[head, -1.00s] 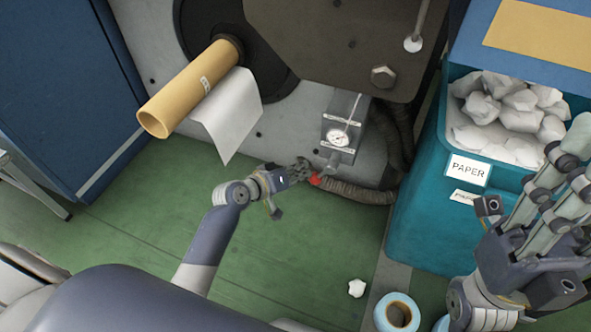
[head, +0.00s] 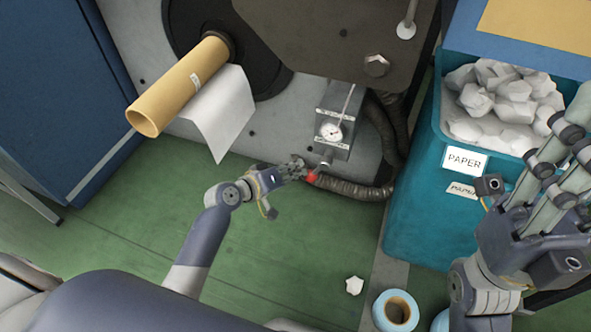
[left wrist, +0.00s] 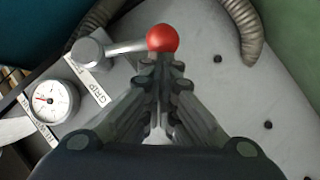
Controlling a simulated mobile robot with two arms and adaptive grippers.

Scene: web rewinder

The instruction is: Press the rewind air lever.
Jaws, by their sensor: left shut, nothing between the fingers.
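The rewind air lever has a red ball knob (head: 312,178) on a short metal arm below the gauge box (head: 334,125) on the machine front. In the left wrist view the red knob (left wrist: 162,38) sits at the end of its silver arm (left wrist: 125,47), which runs left to a pivot by a label. My left gripper (head: 297,170) is shut and empty, its fingertips at the knob. In the left wrist view the fingertips (left wrist: 165,62) lie just below the knob; I cannot tell whether they touch it. My right gripper (head: 560,150) is at the right, fingers pointing up.
A corrugated hose (head: 350,189) runs right behind the knob. A teal bin (head: 410,220) with crumpled paper stands at the right. A cardboard core (head: 180,85) with a hanging sheet juts out at the upper left. The green floor (head: 130,235) below is mostly clear.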

